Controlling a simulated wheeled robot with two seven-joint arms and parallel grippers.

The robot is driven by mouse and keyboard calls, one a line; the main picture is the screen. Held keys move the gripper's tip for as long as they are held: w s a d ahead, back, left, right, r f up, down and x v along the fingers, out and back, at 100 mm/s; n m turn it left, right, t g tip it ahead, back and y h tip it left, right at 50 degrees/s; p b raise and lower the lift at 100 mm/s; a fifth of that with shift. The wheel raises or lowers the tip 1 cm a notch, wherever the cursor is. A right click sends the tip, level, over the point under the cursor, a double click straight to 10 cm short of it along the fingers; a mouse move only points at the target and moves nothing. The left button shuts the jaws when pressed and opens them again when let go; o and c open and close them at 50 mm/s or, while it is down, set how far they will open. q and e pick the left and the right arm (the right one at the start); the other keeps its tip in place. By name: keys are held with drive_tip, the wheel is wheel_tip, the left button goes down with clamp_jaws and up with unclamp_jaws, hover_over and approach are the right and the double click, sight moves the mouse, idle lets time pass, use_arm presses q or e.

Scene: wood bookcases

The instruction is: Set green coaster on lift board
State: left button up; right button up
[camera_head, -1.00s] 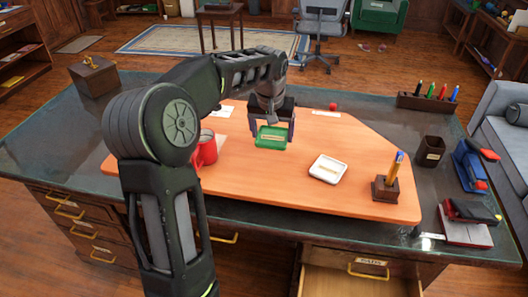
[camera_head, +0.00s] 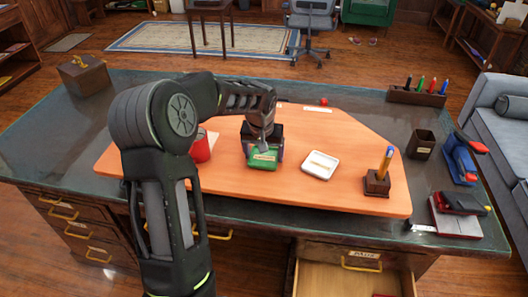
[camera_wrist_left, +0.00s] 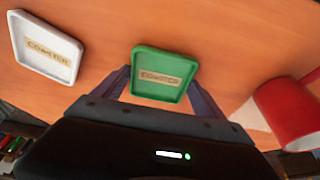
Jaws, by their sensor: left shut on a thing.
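My left gripper (camera_head: 263,155) is shut on the green coaster (camera_head: 262,162), a square tray with a raised rim. The coaster is low over the orange wooden lift board (camera_head: 290,193), left of a white coaster (camera_head: 320,165). I cannot tell whether it touches the board. In the left wrist view the green coaster (camera_wrist_left: 160,75) sits level between the two fingers, with its "COASTER" label facing the camera. The white coaster (camera_wrist_left: 46,48) lies on the board to its left. My right gripper is not in view.
A red mug (camera_head: 201,148) stands on the board, partly behind my left arm. A wooden holder with pens (camera_head: 377,184) stands near the board's right front. A dark cup (camera_head: 421,145) and staplers are on the desk at right. An open drawer (camera_head: 340,280) juts out in front.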

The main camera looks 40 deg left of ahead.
use_arm(q)
drive_tip(key=shift+f, duration=0.15)
drive_tip(key=o, duration=1.4)
drive_tip(key=shift+c, duration=0.2)
drive_tip(key=b+v, duration=0.1)
drive_tip(key=v, duration=1.1)
drive_tip(key=shift+d, duration=0.1)
